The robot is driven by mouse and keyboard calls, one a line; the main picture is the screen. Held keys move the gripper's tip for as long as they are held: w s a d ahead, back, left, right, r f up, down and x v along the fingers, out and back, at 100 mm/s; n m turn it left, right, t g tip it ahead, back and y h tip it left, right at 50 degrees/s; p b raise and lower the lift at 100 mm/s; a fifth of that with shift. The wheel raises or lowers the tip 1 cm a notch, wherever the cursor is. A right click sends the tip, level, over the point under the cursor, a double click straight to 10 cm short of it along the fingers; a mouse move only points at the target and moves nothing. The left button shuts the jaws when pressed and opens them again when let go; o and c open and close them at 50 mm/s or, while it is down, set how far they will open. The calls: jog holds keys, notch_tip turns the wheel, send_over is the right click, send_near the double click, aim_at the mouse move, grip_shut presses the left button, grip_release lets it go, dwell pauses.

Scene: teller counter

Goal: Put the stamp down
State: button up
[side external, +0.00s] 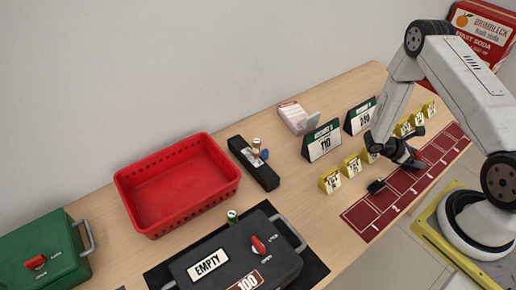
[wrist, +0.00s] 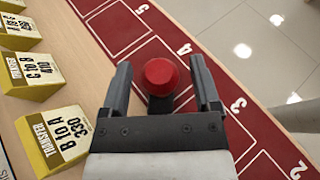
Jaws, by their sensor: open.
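My gripper (wrist: 161,75) is open in the wrist view, its two dark fingers spread either side of a round red knob (wrist: 160,76), which looks like the top of the stamp. A gap shows between the knob and each finger. The knob appears over the dark red numbered mat (wrist: 115,28); its lower part is hidden, so I cannot tell exactly how it stands. In the side view my gripper (side external: 412,162) is low over the far half of the mat (side external: 364,215), and the red knob cannot be made out there.
Yellow transfer cards (wrist: 58,135) stand in a row beside the mat. A small black object (side external: 376,186) sits by the mat's edge. Green-topped signs (side external: 322,141), a red basket (side external: 178,186), a dark box marked EMPTY (side external: 237,262) and a green box (side external: 45,250) stand further left.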

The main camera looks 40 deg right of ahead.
jog(key=shift+r, duration=0.1)
jog(key=shift+w+a+r, duration=0.1)
jog(key=v, duration=1.1)
jog(key=shift+w+a+r, duration=0.15)
jog(key=shift+w+a, duration=0.05)
jog(key=shift+a, duration=0.05)
dwell(0.4)
jog(key=a+r+m+t+y, duration=1)
jog(key=a+r, duration=0.7)
jog(key=a, duration=0.4)
jog(key=shift+w+r+m+t+y, duration=0.2)
jog(key=shift+r+m+t+y, duration=0.2)
jog(key=shift+m, duration=0.2)
